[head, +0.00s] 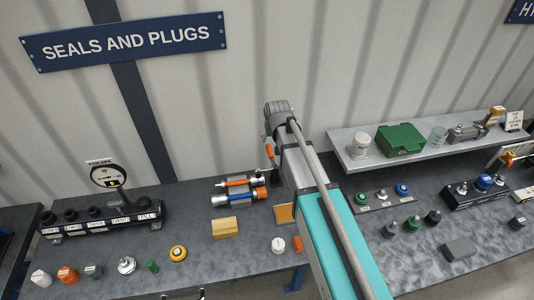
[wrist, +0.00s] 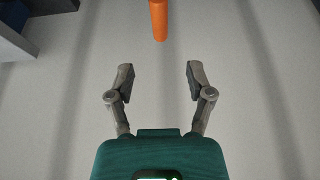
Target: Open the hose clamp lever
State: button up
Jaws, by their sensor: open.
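An orange handle (wrist: 159,20), which looks like the clamp lever, hangs into the top of the wrist view. It is beyond my gripper (wrist: 159,75), roughly in line with the gap between the fingers. The fingers are spread, and nothing is between them. In the head view a small orange handle (head: 269,149) shows just left of my arm, above the bench; it seems to be the same one. My arm hides most of the clamp and my fingers there.
A fixture with blue and orange hoses (head: 240,187) lies left of my arm, with a wooden block (head: 225,228) in front. A black rack (head: 103,220) stands further left. A shelf (head: 430,145) with a green box (head: 400,139) juts out at right. Small fittings line the bench front.

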aim_at(270, 150)
jog(key=shift+b+x, duration=5.55)
jog(key=shift+x, duration=0.7)
